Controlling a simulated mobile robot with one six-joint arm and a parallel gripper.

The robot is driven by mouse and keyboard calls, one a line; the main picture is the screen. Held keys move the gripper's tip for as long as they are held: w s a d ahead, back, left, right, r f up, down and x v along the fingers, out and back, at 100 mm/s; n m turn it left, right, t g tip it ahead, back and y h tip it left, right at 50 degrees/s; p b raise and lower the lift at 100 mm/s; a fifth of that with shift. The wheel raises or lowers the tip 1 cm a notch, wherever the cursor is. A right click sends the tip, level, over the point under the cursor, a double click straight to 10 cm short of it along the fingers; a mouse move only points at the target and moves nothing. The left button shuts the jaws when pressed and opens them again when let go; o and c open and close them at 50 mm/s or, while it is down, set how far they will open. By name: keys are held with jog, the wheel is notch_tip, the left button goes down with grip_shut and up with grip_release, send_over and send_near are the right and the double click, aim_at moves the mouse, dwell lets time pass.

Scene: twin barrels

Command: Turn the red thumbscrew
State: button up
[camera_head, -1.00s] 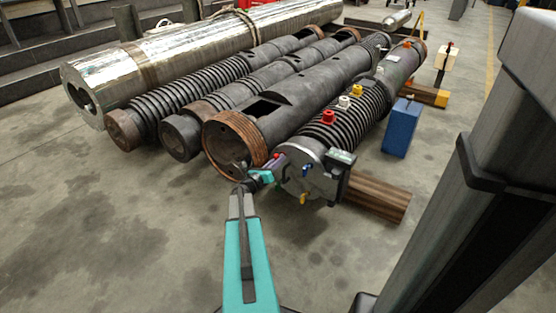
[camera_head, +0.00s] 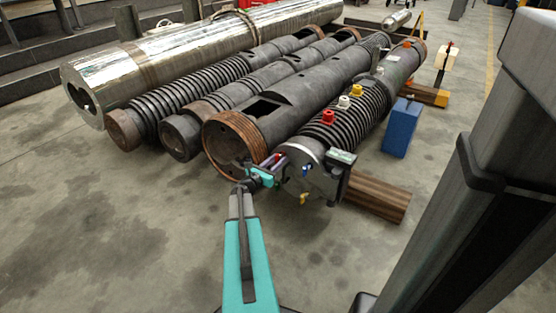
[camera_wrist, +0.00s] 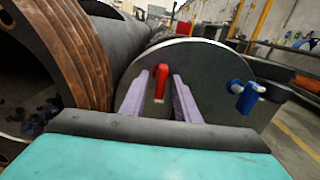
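The red thumbscrew (camera_wrist: 160,80) stands upright on the grey end plate (camera_wrist: 205,75) of the nearest barrel in the wrist view. My gripper (camera_wrist: 155,90) is open, with one purple finger on each side of the thumbscrew. Gaps show between the fingers and its upper part; whether the tips touch the plate I cannot tell. In the head view my gripper (camera_head: 274,161) is at the left edge of the same end plate (camera_head: 318,183), and it mostly hides the red thumbscrew there.
A blue thumbscrew (camera_wrist: 244,96) is to the right on the plate, and a yellow one (camera_head: 304,198) is low on it. The copper-coloured threaded rim (camera_wrist: 75,50) of the neighbouring barrel is close on the left. A blue box (camera_head: 402,128) stands on the floor at right.

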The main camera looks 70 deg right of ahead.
aim_at(276, 161)
jog(key=shift+b+v, duration=1.5)
jog(key=shift+v, duration=2)
